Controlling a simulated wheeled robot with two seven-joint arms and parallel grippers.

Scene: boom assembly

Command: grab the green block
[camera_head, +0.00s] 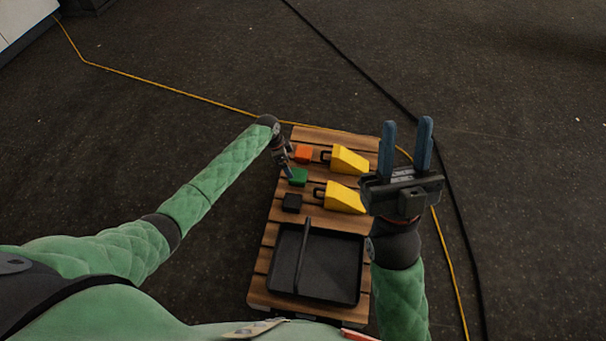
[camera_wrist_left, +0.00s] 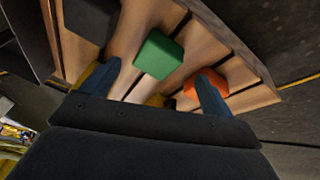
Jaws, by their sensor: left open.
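The green block (camera_head: 298,177) sits on the slatted wooden table (camera_head: 262,264), between an orange block and a black block. My left gripper (camera_head: 288,173) is at the green block's upper left in the head view and partly overlaps it. In the left wrist view the green block (camera_wrist_left: 159,54) shows beyond and between the two open blue fingers (camera_wrist_left: 160,85), with nothing held. I cannot tell how far the fingers are above it. My right gripper (camera_head: 407,150) is raised at the table's right side, its two blue fingers apart, pointing up and empty.
An orange block (camera_head: 304,153) and a black block (camera_head: 292,203) flank the green block. Two yellow wedge-shaped pieces (camera_head: 349,160) (camera_head: 345,197) with black loops lie to the right. A black divided tray (camera_head: 338,269) fills the near end. Cables (camera_head: 165,87) run across the floor.

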